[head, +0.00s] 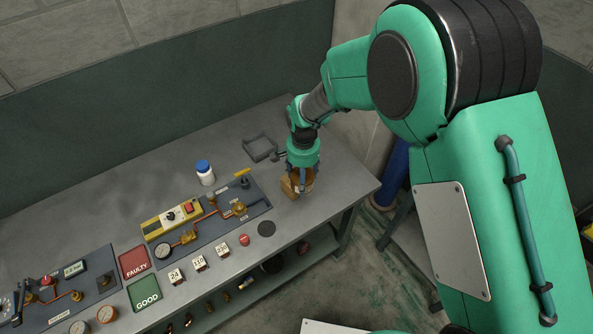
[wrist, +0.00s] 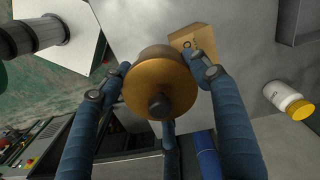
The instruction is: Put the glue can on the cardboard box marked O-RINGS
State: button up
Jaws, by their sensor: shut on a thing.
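The glue can (wrist: 152,75) is a round orange-brown can with a dark knob-like cap, seen from above in the wrist view. My gripper (head: 300,185) has its blue fingers closed around the can, which also shows in the wrist view (wrist: 160,90). The cardboard box (wrist: 200,40) lies just beyond the can in the wrist view, with a dark ring mark on it. In the head view the box (head: 288,188) is at the right end of the bench, partly hidden by my gripper. I cannot tell whether can and box touch.
A yellow-capped white bottle (wrist: 288,100) shows in the wrist view. The bench's right edge is close to my gripper.

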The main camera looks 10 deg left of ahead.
jog(key=shift+w+a+f, duration=0.1)
jog(key=shift+w+a, duration=0.4)
jog(key=shift+w, duration=0.4)
jog(key=shift+w+a+f, duration=0.1)
jog(key=shift+w+a, duration=0.35)
jog(key=shift+w, duration=0.4)
jog(key=shift+w+a, duration=0.5)
jog(key=shift+w, duration=0.4)
jog(key=shift+w+a+f, duration=0.1)
jog(key=shift+w+a, duration=0.1)
jog(key=shift+w, duration=0.2)
jog(key=shift+f, duration=1.7)
jog(key=shift+f, duration=0.1)
jog(key=o, duration=1.7)
jog(key=shift+s+f, duration=0.1)
notch_tip(320, 180, up, 12)
